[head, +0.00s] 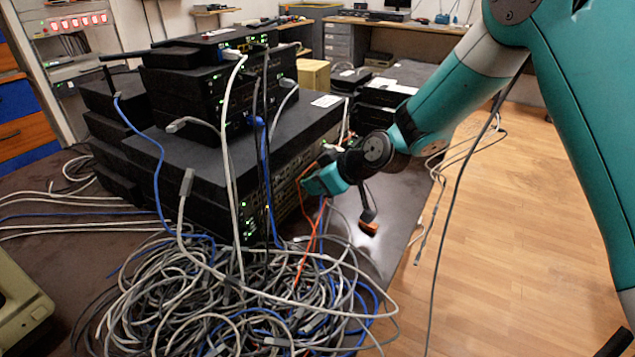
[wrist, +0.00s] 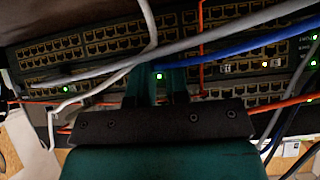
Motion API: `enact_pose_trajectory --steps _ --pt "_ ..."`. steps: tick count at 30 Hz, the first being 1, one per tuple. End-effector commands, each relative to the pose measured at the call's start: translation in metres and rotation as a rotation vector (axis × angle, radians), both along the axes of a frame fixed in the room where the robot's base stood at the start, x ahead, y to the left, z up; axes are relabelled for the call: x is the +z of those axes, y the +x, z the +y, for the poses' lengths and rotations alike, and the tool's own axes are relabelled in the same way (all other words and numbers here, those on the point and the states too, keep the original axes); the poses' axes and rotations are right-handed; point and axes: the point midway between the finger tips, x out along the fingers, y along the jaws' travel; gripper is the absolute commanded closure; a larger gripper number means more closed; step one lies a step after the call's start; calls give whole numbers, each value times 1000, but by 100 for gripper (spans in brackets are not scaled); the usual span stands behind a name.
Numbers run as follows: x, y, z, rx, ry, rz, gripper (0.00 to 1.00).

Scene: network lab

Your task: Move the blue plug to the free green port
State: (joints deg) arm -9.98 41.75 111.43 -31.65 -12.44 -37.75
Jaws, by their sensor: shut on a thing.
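My gripper (head: 308,184) is at the right end of the big black switch's front panel in the head view. In the wrist view my gripper (wrist: 159,84) has its two fingers right up at the rows of ports. A blue cable (wrist: 250,45) runs from the right to the fingers; my gripper is shut on its plug, which is mostly hidden there. A green light (wrist: 159,76) shows between the fingertips. Another green light (wrist: 66,89) is farther left on the panel. I cannot tell whether the plug is seated or which port is the free green one.
Grey cables (wrist: 100,72) and orange cables (wrist: 285,108) cross the panel close to the fingers. A large tangle of cables (head: 230,300) lies below the switch stack (head: 200,150). The wooden floor (head: 520,200) at right is mostly clear.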

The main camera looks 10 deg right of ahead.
Motion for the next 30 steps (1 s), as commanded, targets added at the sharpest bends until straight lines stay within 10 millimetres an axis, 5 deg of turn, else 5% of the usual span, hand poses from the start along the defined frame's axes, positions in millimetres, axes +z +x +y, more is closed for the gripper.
enact_pose_trajectory --steps 20,21,24,30 --pt "0 4 5 1 0 -1 100" --pt "0 4 5 1 0 -1 80" --pt "0 4 5 1 0 -1 57" --pt "0 4 5 0 0 0 55"
